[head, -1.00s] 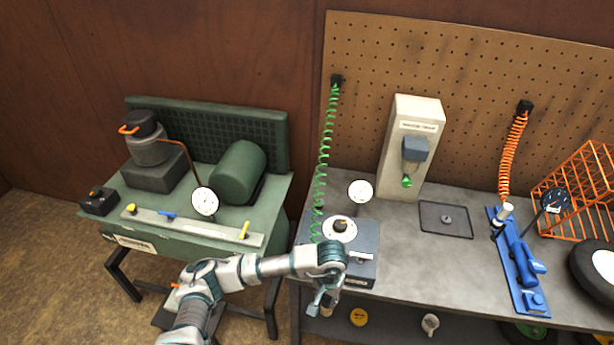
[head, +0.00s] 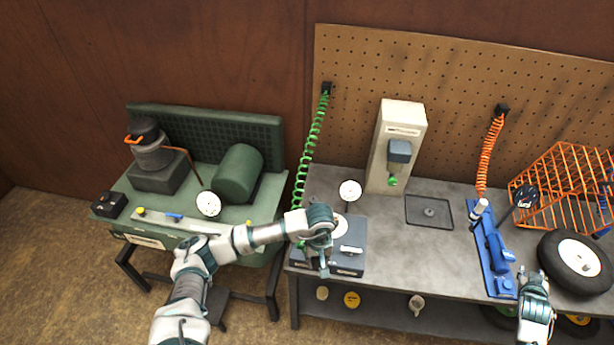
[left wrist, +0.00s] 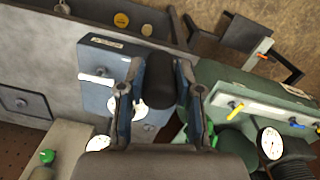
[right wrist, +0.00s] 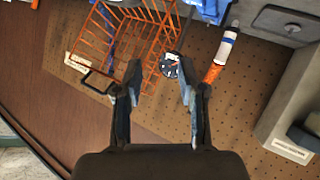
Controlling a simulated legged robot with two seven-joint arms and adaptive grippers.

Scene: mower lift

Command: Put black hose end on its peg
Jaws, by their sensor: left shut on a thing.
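My left gripper (head: 322,264) is over the front left part of the blue-grey box (head: 349,258) on the grey bench. In the left wrist view its fingers are shut on a dark, rounded cylinder (left wrist: 161,82), which looks like the black hose end. A green coiled hose (head: 311,135) hangs from a black block on the pegboard and runs down behind my left arm; its lower end is hidden. I cannot tell which part is the peg. My right gripper (right wrist: 160,90) is open and empty, and shows in the head view at the bench's right front edge.
A blue tool plate (head: 492,256), a wheel (head: 551,264) and an orange wire crate (head: 556,180) occupy the bench's right. A beige stand (head: 381,170) is at the back. A green machine table (head: 262,205) stands left. The bench's middle front is clear.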

